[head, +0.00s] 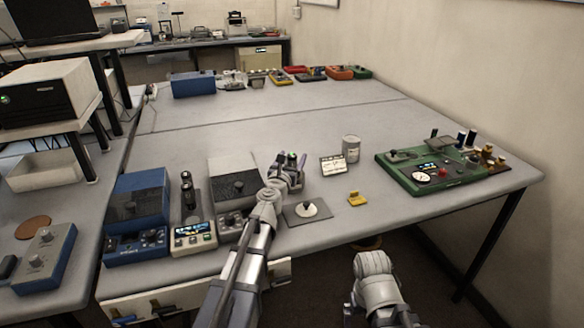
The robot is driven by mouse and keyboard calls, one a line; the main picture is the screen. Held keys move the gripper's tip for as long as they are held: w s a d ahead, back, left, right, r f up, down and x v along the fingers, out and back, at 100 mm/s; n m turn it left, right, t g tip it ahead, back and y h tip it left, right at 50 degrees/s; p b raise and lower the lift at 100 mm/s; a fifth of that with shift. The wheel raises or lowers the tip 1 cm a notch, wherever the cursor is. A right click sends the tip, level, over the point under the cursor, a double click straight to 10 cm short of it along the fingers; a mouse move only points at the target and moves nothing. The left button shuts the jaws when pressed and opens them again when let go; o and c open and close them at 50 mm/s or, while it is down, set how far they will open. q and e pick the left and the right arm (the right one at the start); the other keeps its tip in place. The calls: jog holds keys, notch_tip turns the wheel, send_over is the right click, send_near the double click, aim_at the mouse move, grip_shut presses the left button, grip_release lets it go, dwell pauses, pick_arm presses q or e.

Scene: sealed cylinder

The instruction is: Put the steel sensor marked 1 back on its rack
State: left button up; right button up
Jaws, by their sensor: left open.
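My left gripper (291,163) is open over the middle of the near bench, beyond a grey mat. A small dark piece with a green spot shows at its fingers; I cannot tell whether it is part of the gripper or a separate thing. A steel-grey can (351,148) stands upright to the right of the gripper, apart from it. I can read no mark 1 on anything, so I cannot tell which thing is the sensor or its rack.
The grey mat (292,218) bears a white disc (308,209). A green instrument board (445,165) stands at right, blue instruments (138,205) at left.

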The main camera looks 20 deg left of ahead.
pick_arm(q)
jog(key=shift+s, duration=0.1)
jog(key=shift+c, duration=0.2)
grip_shut()
dwell(0.4)
